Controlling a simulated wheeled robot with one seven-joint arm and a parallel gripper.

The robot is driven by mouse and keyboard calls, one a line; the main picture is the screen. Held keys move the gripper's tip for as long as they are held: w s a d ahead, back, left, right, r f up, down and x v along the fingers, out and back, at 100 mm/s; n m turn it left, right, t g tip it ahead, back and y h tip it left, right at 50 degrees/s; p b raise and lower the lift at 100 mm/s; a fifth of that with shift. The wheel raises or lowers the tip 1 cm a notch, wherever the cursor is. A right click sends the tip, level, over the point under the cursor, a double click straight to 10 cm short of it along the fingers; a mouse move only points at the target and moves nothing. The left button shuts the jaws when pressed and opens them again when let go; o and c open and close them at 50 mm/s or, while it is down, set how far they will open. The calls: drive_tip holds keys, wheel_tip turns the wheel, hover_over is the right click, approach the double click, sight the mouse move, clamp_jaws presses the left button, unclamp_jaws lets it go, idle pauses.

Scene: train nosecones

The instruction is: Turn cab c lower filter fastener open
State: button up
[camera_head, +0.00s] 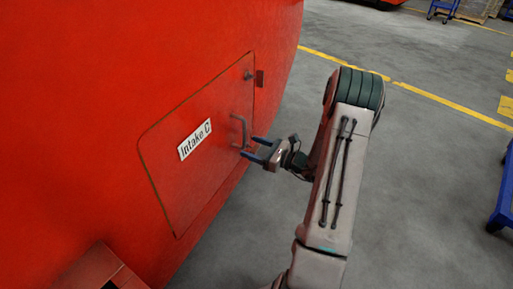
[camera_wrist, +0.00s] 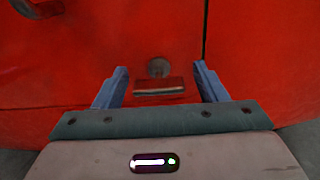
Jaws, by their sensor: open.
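The red Intake C door (camera_head: 165,165) is flush in the red nosecone, with its panel flat in the surface. I cannot tell how the fastener is turned. In the head view this fastener is not visible near the gripper.
An upper round fastener (camera_head: 249,75) sits near the door's top right corner, beside a dark red tab (camera_head: 260,78). A red box-like part (camera_head: 95,272) juts out at the lower left. Blue carts stand at the right and back.

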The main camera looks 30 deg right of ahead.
drive_tip(key=c, duration=1)
drive_tip(key=shift+d, duration=0.15)
